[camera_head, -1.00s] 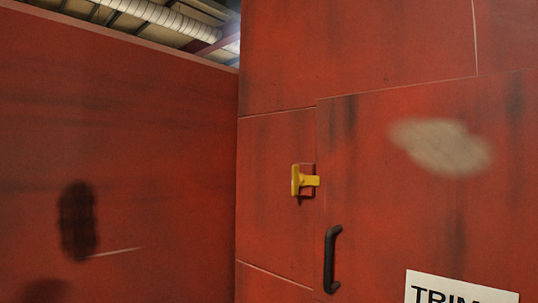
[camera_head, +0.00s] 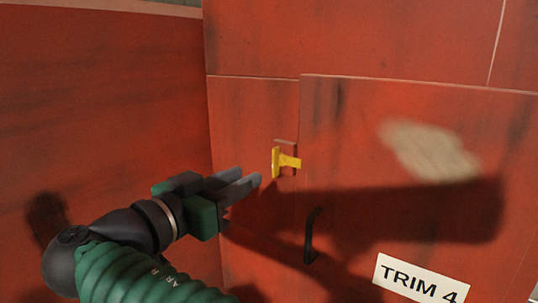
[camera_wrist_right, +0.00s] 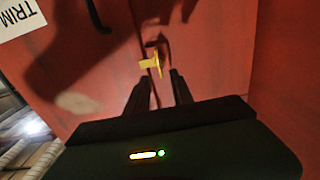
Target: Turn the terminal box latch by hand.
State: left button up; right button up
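The yellow latch (camera_head: 277,162) sits on a small red mount at the left edge of the red box door (camera_head: 400,105), its short tab pointing right. My right gripper (camera_head: 248,175) is open and empty, just left of the latch and apart from it. In the right wrist view the latch (camera_wrist_right: 155,64) shows ahead of the gap between the two dark fingers (camera_wrist_right: 157,77). My left gripper is in neither view.
A black door handle (camera_head: 311,237) is below the latch. A white label reading "TRIM 4" (camera_head: 421,279) is at lower right. A red wall (camera_head: 100,100) stands on the left. My arm's shadow falls across the door.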

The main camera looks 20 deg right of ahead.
aim_at(273, 161)
jog(key=p+x, duration=0.1)
jog(key=x, duration=0.1)
jog(key=p+x, duration=0.1)
jog(key=x, duration=0.1)
jog(key=p+x, duration=0.1)
jog(key=x, duration=0.2)
jog(key=shift+s+r, duration=0.1)
jog(key=shift+r, duration=0.25)
jog(key=shift+w+d+f, duration=0.15)
jog(key=shift+w+d, duration=0.05)
jog(key=shift+d, duration=0.1)
jog(key=shift+w+d+f, duration=0.1)
jog(key=shift+w+d, duration=0.05)
jog(key=shift+w, duration=0.1)
jog(key=shift+c, duration=1.9)
jog(key=shift+s+d, duration=0.1)
grip_shut()
